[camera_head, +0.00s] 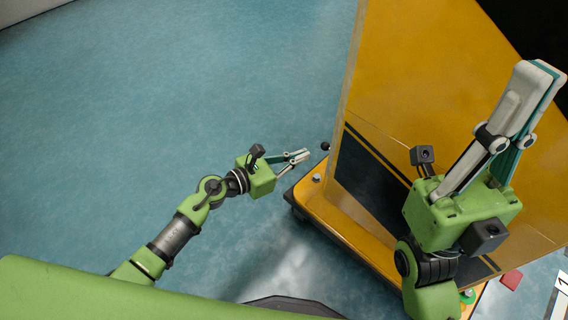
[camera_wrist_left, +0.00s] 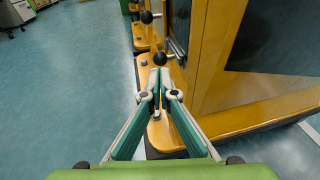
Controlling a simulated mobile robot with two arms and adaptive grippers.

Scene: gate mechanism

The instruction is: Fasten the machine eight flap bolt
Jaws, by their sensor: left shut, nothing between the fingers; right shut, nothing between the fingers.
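The yellow machine (camera_head: 420,80) with a dark lower panel stands at the right in the head view. A black ball knob (camera_head: 325,146) sticks out from its left edge. In the left wrist view a black ball knob (camera_wrist_left: 160,58) shows just beyond the fingertips, and another one (camera_wrist_left: 146,17) shows farther off. I cannot tell which is the flap bolt's. My left gripper (camera_head: 304,155) is shut and empty, a little left of the knob and apart from it in the head view. My right gripper (camera_head: 541,70) is shut and empty, raised in front of the machine.
The machine stands on a yellow base (camera_head: 335,228) with a bolt head (camera_head: 316,178) near its corner. A red block (camera_head: 511,280) lies on the floor at the lower right. The blue floor (camera_head: 150,110) to the left is clear.

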